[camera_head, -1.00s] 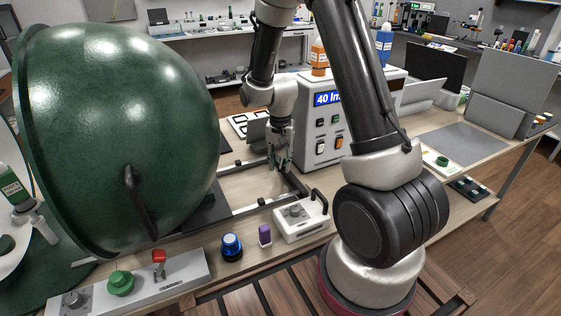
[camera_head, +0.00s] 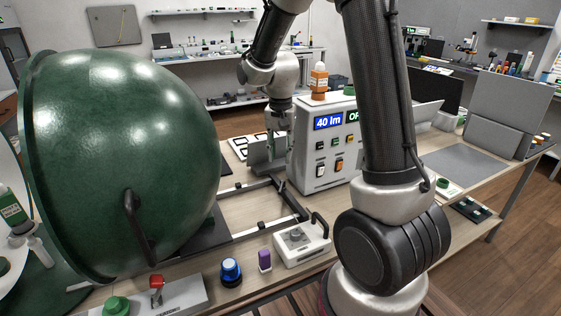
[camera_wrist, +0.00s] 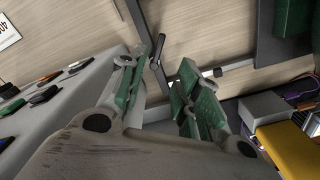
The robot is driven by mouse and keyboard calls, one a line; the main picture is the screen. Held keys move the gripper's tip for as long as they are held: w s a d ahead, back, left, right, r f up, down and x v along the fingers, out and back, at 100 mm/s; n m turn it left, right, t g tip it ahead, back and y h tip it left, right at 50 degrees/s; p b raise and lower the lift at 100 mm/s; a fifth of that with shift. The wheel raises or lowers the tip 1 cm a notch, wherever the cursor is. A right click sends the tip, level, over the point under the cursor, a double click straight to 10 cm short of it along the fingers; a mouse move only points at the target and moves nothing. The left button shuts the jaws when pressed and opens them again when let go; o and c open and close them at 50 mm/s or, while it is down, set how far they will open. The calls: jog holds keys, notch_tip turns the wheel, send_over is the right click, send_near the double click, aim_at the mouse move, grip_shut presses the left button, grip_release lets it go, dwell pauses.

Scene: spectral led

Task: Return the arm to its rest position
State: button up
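My arm reaches up from its base at the lower right of the head view and bends down again beyond the bench front. My gripper (camera_head: 278,150) hangs above the bench, between the green sphere (camera_head: 125,150) and the white control box (camera_head: 318,160). In the wrist view my gripper (camera_wrist: 158,85) shows its two green-padded fingers apart, with nothing between them. The bench top (camera_wrist: 195,30) lies beyond the fingers.
A dark rail frame (camera_head: 255,205) lies on the bench below the gripper.

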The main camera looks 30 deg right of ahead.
dwell(0.7)
jog(key=s+d+r+n+t, duration=0.1)
jog(key=s+r+n, duration=0.1)
jog(key=s+r, duration=0.3)
jog(key=s+d+r+n+t, duration=0.1)
jog(key=s+r, duration=0.4)
jog(key=s, duration=0.6)
jog(key=s+d+r+n+t, duration=0.1)
jog(key=s+r+n, duration=0.3)
jog(key=s, duration=0.4)
jog(key=shift+r+t, duration=0.7)
jog(key=shift+r, duration=0.1)
jog(key=shift+s+a, duration=0.1)
